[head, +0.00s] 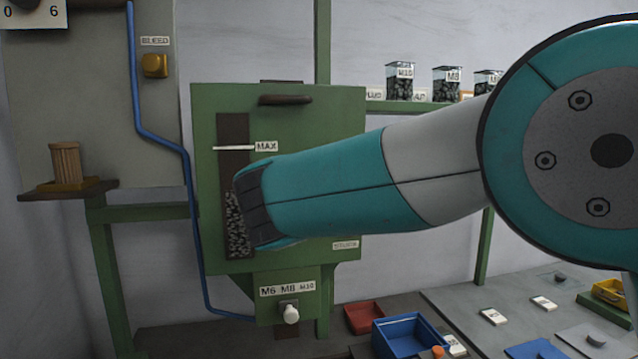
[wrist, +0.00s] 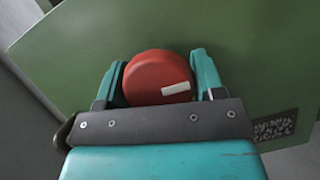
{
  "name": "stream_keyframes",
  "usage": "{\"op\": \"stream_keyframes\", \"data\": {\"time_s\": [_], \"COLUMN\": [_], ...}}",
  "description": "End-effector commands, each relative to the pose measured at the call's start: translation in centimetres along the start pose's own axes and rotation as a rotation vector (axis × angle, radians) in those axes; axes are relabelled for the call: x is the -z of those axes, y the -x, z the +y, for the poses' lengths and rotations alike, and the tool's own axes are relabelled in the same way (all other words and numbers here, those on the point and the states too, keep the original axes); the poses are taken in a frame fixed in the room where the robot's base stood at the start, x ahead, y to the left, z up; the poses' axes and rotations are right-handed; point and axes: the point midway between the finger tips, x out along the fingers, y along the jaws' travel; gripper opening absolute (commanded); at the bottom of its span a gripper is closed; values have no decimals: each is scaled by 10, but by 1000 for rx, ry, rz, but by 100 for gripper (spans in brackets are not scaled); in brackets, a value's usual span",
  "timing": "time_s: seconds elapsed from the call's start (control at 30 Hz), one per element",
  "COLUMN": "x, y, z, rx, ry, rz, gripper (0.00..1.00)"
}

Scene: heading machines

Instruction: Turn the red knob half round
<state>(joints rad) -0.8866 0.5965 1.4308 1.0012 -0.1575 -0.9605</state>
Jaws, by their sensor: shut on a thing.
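The red knob (wrist: 150,75) is round, with a white mark (wrist: 176,88) on its lower right part in the wrist view. It stands against a green panel (wrist: 230,40). My gripper (wrist: 160,78) has one teal finger on each side of the knob and is shut on it. In the head view my arm covers the gripper and the knob, in front of the green machine box (head: 345,110).
A blue pipe (head: 192,200) runs down the left of the green box. A white knob (head: 291,314) sits below it, under the M6 M8 M10 label. Red (head: 362,318) and blue (head: 402,338) bins stand at lower right. Jars (head: 400,82) line a back shelf.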

Motion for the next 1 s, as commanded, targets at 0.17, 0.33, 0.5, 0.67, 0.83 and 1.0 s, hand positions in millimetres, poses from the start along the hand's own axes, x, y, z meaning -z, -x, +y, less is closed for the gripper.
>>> {"op": "stream_keyframes", "data": {"time_s": [0.17, 0.33, 0.5, 0.67, 0.83, 1.0], "x": [0, 0, 0, 0, 0, 0], "y": [0, 0, 0, 0, 0, 9], "z": [-1, 0, 0, 0, 0, -2], "rx": [-6, -6, -6, -6, -6, -7], "ry": [15, 16, 15, 14, 14, 13], "rz": [0, 0, 0, 0, 0, 2], "gripper": [39, 39, 39, 84, 84, 84]}}
